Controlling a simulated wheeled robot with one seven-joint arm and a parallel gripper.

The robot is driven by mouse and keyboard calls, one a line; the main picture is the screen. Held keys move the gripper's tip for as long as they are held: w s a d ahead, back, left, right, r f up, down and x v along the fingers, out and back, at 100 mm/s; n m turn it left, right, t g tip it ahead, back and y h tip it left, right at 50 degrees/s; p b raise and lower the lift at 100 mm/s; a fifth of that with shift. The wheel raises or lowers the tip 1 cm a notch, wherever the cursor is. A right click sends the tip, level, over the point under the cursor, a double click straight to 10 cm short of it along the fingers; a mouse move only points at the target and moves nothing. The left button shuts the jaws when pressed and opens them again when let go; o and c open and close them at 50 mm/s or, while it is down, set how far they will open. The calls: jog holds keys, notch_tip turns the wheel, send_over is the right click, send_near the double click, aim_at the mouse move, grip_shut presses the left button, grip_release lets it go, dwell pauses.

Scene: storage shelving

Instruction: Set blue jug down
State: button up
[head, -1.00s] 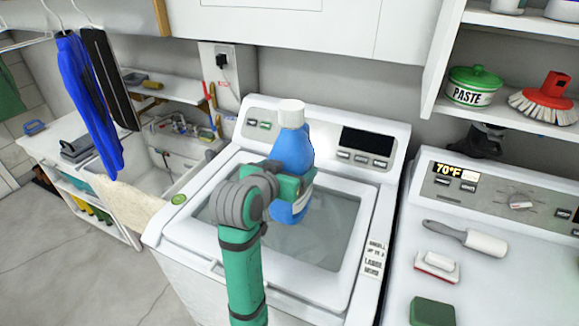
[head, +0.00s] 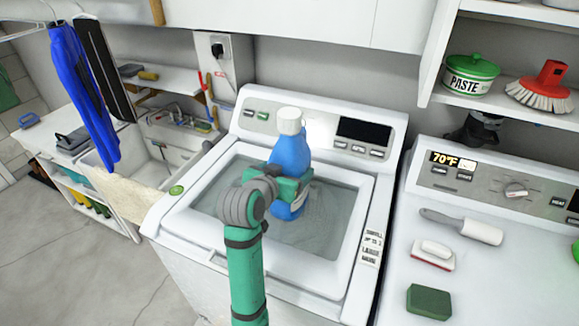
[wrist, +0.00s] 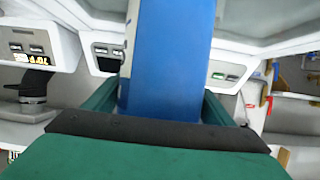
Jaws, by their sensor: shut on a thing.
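The blue jug (head: 291,152) has a white cap and stands nearly upright over the washing machine's glass lid (head: 330,222). My gripper (head: 290,187) is shut around the jug's middle. In the wrist view the jug (wrist: 168,60) fills the centre between the green fingers of my gripper (wrist: 165,108). The jug's lower end shows below the fingers in the head view. I cannot tell whether its base touches the lid.
A second machine (head: 390,270) on the right holds a lint roller (head: 475,230), a brush (head: 433,253) and a green sponge (head: 429,301). A shelf above holds a paste pot (head: 471,80) and a red brush (head: 545,88). The lid around the jug is clear.

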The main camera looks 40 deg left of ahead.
jog(key=shift+r, duration=0.15)
jog(key=o, duration=2.1)
jog(key=shift+f, duration=0.25)
jog(key=v, duration=1.2)
